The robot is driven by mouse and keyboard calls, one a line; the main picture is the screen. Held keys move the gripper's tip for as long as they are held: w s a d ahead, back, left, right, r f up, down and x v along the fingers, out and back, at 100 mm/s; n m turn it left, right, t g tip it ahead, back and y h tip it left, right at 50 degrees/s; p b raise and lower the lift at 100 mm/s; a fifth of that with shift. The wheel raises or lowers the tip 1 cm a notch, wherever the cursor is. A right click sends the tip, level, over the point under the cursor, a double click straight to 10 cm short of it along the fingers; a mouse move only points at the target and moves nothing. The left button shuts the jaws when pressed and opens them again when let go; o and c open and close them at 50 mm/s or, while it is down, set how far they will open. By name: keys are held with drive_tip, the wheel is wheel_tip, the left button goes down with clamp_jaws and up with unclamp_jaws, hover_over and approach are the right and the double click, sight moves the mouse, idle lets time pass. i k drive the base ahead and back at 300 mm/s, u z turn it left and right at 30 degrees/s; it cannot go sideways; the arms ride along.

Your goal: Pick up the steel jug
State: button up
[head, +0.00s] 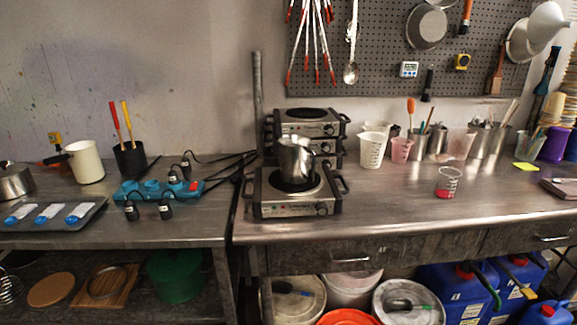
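A shiny steel jug (295,161) stands upright on the round plate of the front hot plate (293,194), near the middle of the head view. The hot plate sits close to the front left edge of the right steel worktop (390,213). The jug's inside and the exact side of its handle are hard to make out. Nothing is in front of the jug. My gripper is not in view.
Stacked hot plates (307,125) stand right behind the jug. A blue power strip (150,189) with plugs and black cables lies to the left. A small beaker with red liquid (447,184) stands to the right. The worktop between hot plate and beaker is clear.

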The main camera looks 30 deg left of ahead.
sight(295, 150)
drive_tip(key=u, duration=3.5)
drive_tip(key=k, duration=1.05)
drive_tip(key=z, duration=2.15)
drive_tip(key=i, duration=0.15)
drive_tip(key=u, duration=0.05)
